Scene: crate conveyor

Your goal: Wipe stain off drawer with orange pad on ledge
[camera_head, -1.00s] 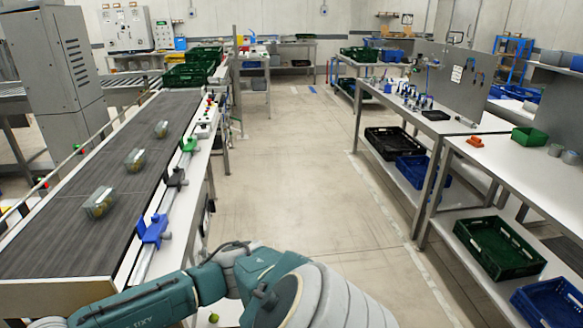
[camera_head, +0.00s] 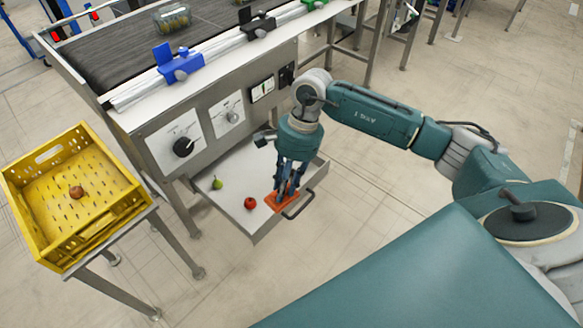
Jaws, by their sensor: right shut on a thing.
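An open grey drawer (camera_head: 228,192) juts out under the control panel at the conveyor's end. My right gripper (camera_head: 284,192) points down at its front right corner, near the dark handle (camera_head: 299,206). It is shut on the orange pad (camera_head: 279,203), which is low over or touching the drawer there; I cannot tell which. No stain can be made out; the gripper and pad hide part of that corner. A green pear (camera_head: 217,184) and a red round fruit (camera_head: 250,203) lie in the drawer left of the pad. My left gripper is not in view.
A yellow crate (camera_head: 28,215) with a brown round item (camera_head: 76,192) stands on a metal stand at left. The conveyor (camera_head: 125,48) carries a clear tub (camera_head: 172,18) and has a blue clamp (camera_head: 178,65) on its edge rail. Floor is free right of the drawer.

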